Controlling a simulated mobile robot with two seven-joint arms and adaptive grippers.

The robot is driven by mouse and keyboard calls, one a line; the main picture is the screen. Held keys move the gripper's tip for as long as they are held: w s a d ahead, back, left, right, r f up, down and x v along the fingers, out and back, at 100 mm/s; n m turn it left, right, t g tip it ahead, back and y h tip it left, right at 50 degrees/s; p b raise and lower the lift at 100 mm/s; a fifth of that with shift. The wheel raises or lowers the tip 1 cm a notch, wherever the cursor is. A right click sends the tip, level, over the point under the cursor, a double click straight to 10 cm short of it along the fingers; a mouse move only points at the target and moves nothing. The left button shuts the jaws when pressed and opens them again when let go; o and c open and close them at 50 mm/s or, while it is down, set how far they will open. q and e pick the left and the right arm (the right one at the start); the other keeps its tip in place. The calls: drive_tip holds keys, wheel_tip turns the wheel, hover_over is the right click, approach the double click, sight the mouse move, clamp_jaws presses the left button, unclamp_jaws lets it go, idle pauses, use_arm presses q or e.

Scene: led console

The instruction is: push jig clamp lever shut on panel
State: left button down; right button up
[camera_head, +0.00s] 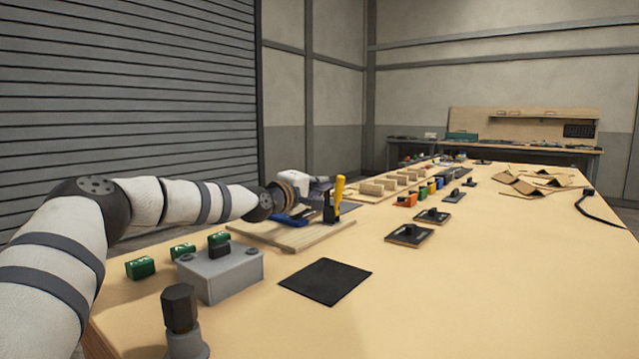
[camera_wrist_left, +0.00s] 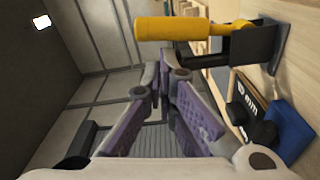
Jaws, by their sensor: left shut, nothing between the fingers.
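The jig clamp has a yellow lever (camera_head: 339,188) that stands nearly upright on a black clamp body (camera_head: 331,212) at the right part of a wooden jig board (camera_head: 300,237). In the left wrist view the yellow lever (camera_wrist_left: 172,28) lies across the top, joined to the black clamp body (camera_wrist_left: 257,45). My left gripper (camera_head: 320,186) is shut and empty, close to the lever on its left side in the head view. In the left wrist view my gripper (camera_wrist_left: 163,72) sits just below the lever; I cannot tell if they touch. I cannot clearly identify the panel. My right gripper is out of view.
A blue part (camera_head: 292,219) lies on the board under my left gripper. A black mat (camera_head: 325,281) lies in front. Wooden blocks (camera_head: 378,186) and coloured parts stand behind. The table's right foreground is clear.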

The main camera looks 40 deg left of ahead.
use_arm(q)
drive_tip(key=shift+d+m, duration=0.35)
drive_tip(key=shift+m, duration=0.05)
